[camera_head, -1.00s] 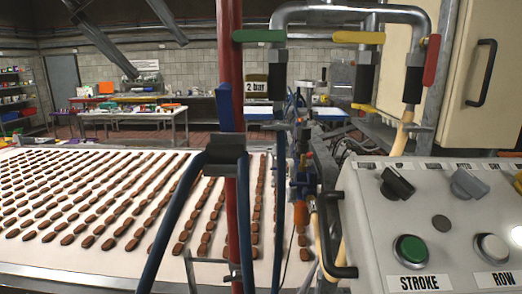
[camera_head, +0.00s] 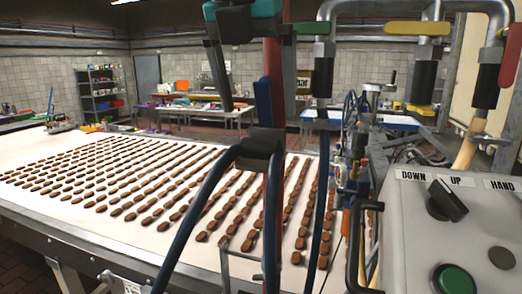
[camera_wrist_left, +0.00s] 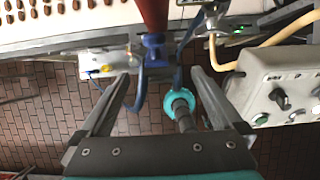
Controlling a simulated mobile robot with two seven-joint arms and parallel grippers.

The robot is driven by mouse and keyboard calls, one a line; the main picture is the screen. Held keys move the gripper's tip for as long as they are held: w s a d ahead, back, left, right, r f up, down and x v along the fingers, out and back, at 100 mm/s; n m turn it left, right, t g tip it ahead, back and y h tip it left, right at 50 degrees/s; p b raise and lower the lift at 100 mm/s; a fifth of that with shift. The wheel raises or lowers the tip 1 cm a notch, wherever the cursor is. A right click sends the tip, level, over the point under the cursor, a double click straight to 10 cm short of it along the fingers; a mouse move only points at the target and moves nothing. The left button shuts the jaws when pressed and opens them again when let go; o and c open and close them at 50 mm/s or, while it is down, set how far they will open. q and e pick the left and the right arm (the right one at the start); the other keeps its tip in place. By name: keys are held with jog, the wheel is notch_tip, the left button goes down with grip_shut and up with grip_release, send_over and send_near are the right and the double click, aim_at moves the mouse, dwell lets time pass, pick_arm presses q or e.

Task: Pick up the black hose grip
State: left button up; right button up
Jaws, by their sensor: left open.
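A black block (camera_head: 263,142) sits by the red post where blue hoses arch downward. Black sleeves on the pipe ends at right, a left (camera_head: 323,75), a middle (camera_head: 425,82) and a right one (camera_head: 488,88), also look like grips; I cannot tell which is the black hose grip. My left gripper (camera_head: 252,95) hangs at the top of the head view, fingers apart and empty, above the black block in the picture. The left wrist view shows its spread fingers (camera_wrist_left: 160,80), with nothing visibly held between them. My right gripper is not recognisable in view.
A white table (camera_head: 60,212) with rows of brown pieces lies beyond the post. The control panel (camera_head: 415,245) stands at right. Overhead pipes (camera_head: 375,8) with green, yellow and red handles are close to my left gripper. Brick floor (camera_wrist_left: 50,120) shows below.

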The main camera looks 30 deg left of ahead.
aim_at(260, 138)
pick_arm(q)
jog(key=shift+s+p+x, duration=0.15)
jog(key=shift+p+x, duration=0.15)
jog(key=shift+x, duration=1.1)
jog(key=shift+s+p+x, duration=0.1)
jog(key=shift+p+x, duration=0.15)
jog(key=shift+x, duration=1.15)
jog(key=shift+f, duration=0.1)
jog(key=c, duration=1.4)
